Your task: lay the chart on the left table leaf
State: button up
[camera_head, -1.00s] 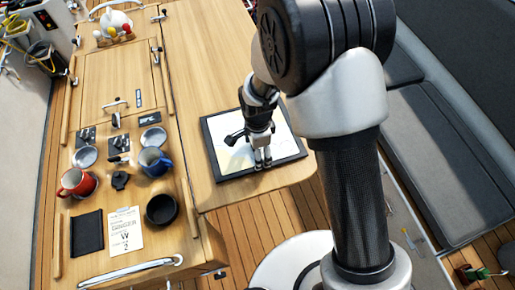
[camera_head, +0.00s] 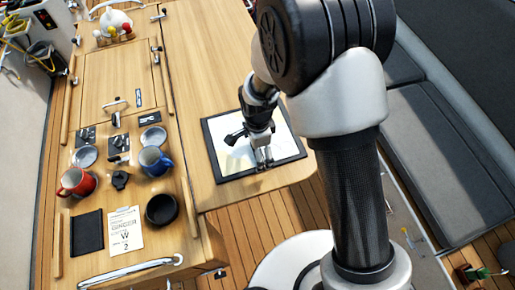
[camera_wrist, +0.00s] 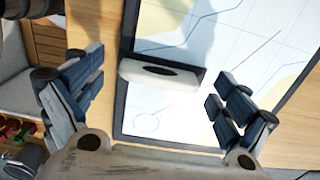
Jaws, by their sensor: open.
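The chart (camera_head: 232,162) is a pale sheet with coloured lines on a black-edged board. It lies flat near the front edge of the wooden table leaf (camera_head: 205,70), on the right of the central box in the head view. In the wrist view the chart (camera_wrist: 180,120) fills the middle, with a white raised grip (camera_wrist: 150,74) at its edge. My gripper (camera_head: 264,157) is over the chart. In the wrist view its fingers (camera_wrist: 155,92) are apart, one on each side of the white grip. Contact with the grip cannot be told.
The central box holds a red mug (camera_head: 75,182), a blue mug (camera_head: 153,162), a black bowl (camera_head: 161,209), a black cloth (camera_head: 87,233) and a printed card (camera_head: 125,231). A grey bench (camera_head: 440,150) is at the right. The leaf beyond the chart is clear.

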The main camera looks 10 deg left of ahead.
jog(key=d+r+n+t+p, duration=0.1)
jog(key=d+r, duration=0.2)
jog(key=r, duration=0.7)
jog(key=d+r+n, duration=0.1)
jog(key=d+r, duration=0.2)
jog(key=r, duration=0.7)
jog(key=s+d+r+n+t, duration=0.1)
jog(key=s+d+r+n, duration=0.3)
jog(key=d, duration=0.5)
jog(key=s+d+r+n+t, duration=0.2)
jog(key=s+d+r+n, duration=0.3)
jog(key=s+d+r, duration=0.3)
jog(key=s, duration=0.2)
jog(key=shift+s+d+r+n+t, duration=0.3)
jog(key=shift+s+d, duration=0.1)
